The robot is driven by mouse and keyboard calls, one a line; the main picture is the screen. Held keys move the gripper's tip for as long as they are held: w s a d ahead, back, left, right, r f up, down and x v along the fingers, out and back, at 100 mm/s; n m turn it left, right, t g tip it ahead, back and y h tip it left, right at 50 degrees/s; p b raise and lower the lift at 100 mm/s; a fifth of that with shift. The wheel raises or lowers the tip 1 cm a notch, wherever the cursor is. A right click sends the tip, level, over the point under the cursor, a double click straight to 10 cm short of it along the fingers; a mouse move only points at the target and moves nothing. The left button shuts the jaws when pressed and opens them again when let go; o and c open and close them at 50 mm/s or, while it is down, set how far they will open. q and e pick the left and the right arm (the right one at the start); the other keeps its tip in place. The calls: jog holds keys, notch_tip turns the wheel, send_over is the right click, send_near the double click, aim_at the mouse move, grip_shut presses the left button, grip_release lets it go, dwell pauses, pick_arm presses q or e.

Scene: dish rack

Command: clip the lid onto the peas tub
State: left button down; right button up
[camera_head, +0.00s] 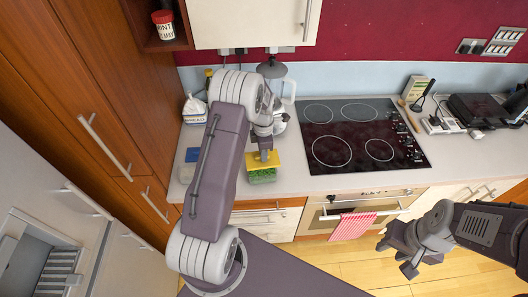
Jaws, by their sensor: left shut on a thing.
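The clear peas tub (262,177), with green contents, stands on the counter left of the hob, near the front edge. The yellow lid (257,164) is at the top of the tub. My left gripper (264,154) points down from above and is shut on the yellow lid. I cannot tell from this view whether the lid is clipped down or only resting on the rim. My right gripper (395,258) hangs in front of the oven, away from the tub, with its fingers apart and empty.
A blue-lidded container (193,155) and another clear tub (187,173) stand left of the peas tub. A white bread bag (194,109) and a kettle (281,118) are behind. The black hob (361,137) lies to the right. A red-striped towel (352,226) hangs on the oven.

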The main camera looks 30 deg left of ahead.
pick_arm(q)
jog(key=shift+s+d+f, duration=0.1)
jog(key=shift+s+f, duration=0.1)
jog(key=shift+f, duration=0.05)
jog(key=f+b, duration=0.2)
jog(key=f, duration=0.1)
jog(key=w+f+b, duration=0.1)
jog(key=f, duration=0.1)
jog(key=shift+a, duration=0.3)
jog(key=shift+s+d, duration=0.1)
jog(key=shift+s, duration=0.1)
jog(key=shift+f+b, duration=0.7)
dwell(0.6)
jog(key=c, duration=1.3)
grip_release()
jog(key=shift+c, duration=0.2)
jog(key=shift+o, duration=0.3)
